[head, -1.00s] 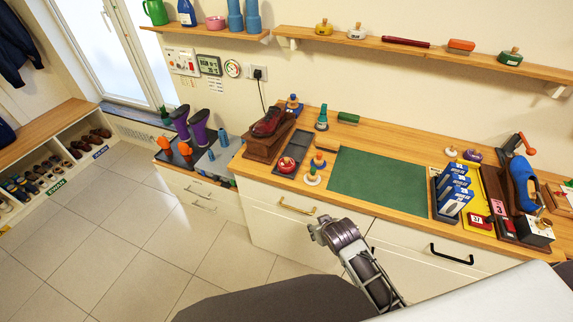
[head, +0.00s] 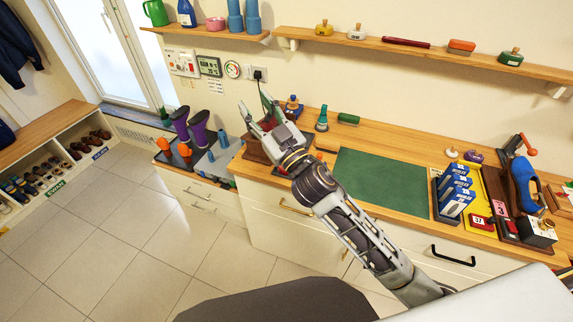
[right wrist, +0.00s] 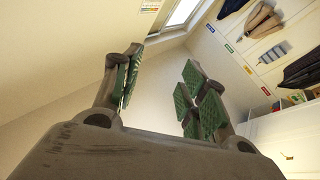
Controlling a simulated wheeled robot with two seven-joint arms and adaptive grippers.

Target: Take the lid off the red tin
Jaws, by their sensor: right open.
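The red tin cannot be made out now; in the head view my right wrist covers the spot on the counter where a red round tin on a dark tray showed earlier. My right gripper (head: 256,104) is open and empty, raised above the left part of the counter, in front of the dark red shoe (head: 267,124) on its wooden block (head: 252,153). In the right wrist view the open fingers with green pads (right wrist: 163,65) have nothing between them and point toward the wall and window. My left gripper is not in view.
A green mat (head: 382,182) lies clear on the counter (head: 408,148). Blue boxes (head: 455,190) stand right of it. Purple boots (head: 198,130) stand on the lower cabinet at left. A wall shelf (head: 380,45) with brushes and tins runs above.

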